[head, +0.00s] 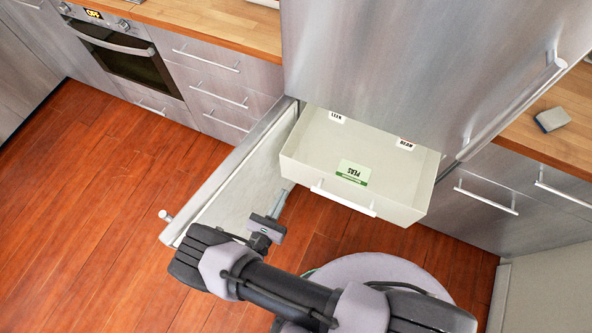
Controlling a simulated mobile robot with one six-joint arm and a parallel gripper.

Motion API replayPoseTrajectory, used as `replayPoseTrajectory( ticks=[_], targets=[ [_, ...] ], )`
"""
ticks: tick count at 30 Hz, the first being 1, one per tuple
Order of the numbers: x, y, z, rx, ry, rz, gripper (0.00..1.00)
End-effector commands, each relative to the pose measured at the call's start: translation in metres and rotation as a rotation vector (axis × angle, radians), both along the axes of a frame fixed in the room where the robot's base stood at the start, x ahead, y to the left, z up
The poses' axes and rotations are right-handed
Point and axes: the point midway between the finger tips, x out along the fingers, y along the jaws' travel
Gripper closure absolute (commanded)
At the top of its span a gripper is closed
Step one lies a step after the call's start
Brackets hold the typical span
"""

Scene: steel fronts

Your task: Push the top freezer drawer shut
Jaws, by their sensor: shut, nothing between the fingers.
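The top freezer drawer (300,157) is a pale bin that stands pulled out from the fridge-freezer, with a white bar handle (343,199) on its front. A green and white label reading PEAS (353,172) shows inside it. The freezer door (236,185) stands wide open on the left. My gripper (281,203) is shut and empty, in front of the drawer's left front corner, between the drawer and the open door. I cannot tell whether it touches either one.
The steel fridge door (405,60) above is closed. Cabinets with bar handles stand on both sides, with an oven (125,55) at the far left. A grey sponge-like block (552,119) lies on the right worktop. The wooden floor (85,215) at left is clear.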

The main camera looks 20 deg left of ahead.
Motion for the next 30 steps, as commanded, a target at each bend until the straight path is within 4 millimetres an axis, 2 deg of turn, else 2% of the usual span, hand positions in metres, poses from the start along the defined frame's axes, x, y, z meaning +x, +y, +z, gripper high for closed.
replayPoseTrajectory(
  ticks=[6,13,19,30],
  targets=[
    [0.049,-0.005,-0.002,0.001,0.001,-0.006,1.00],
    [0.087,-0.008,-0.001,0.003,0.000,-0.005,1.00],
    [0.099,-0.008,0.000,0.001,0.001,-0.003,1.00],
    [0.099,-0.008,0.000,0.001,0.001,-0.003,1.00]
  ],
)
